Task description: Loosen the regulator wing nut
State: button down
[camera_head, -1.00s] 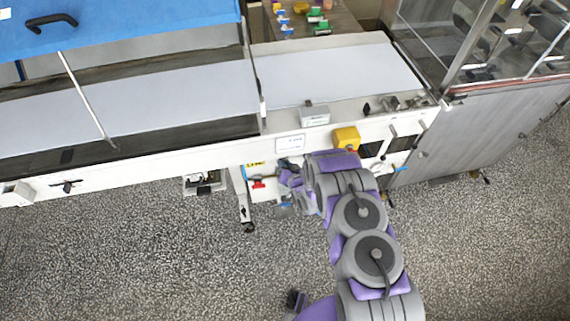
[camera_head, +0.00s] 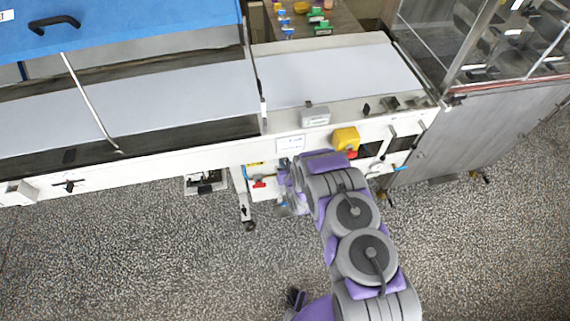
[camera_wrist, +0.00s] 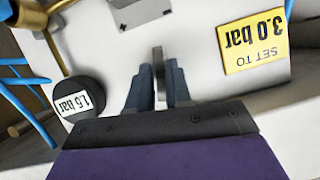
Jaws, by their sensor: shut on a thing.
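In the wrist view, my gripper (camera_wrist: 158,88) is shut on a thin grey upright piece, the wing nut (camera_wrist: 158,58), with one dark finger on each side of it. Only the wing nut's edge shows; its threads and base are hidden. A round black gauge (camera_wrist: 80,90) at left has an upside-down readout of 1.5 bar. A yellow label (camera_wrist: 256,45) at right reads, upside down, SET TO 3.0 bar. In the head view, my gripper (camera_head: 290,190) is low in front of the machine, and the nut is not distinguishable there.
Blue tubes (camera_wrist: 22,100) and brass fittings (camera_wrist: 28,15) are at left in the wrist view. In the head view, a yellow box with a red button (camera_head: 346,140) is just above my arm. A red-handled valve (camera_head: 259,184) is left of my gripper. The speckled floor is open.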

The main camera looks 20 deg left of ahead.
jog(key=shift+n+h, duration=0.4)
jog(key=shift+n, duration=0.3)
dwell(0.5)
jog(key=c, duration=1.2)
grip_release()
jog(key=shift+a+f, duration=0.1)
jog(key=shift+a, duration=0.1)
jog(key=shift+o, duration=0.2)
jog(key=shift+d, duration=0.15)
jog(key=p+v, duration=0.2)
jog(key=v, duration=1.5)
jog(key=shift+s+f, duration=0.15)
jog(key=shift+s, duration=0.1)
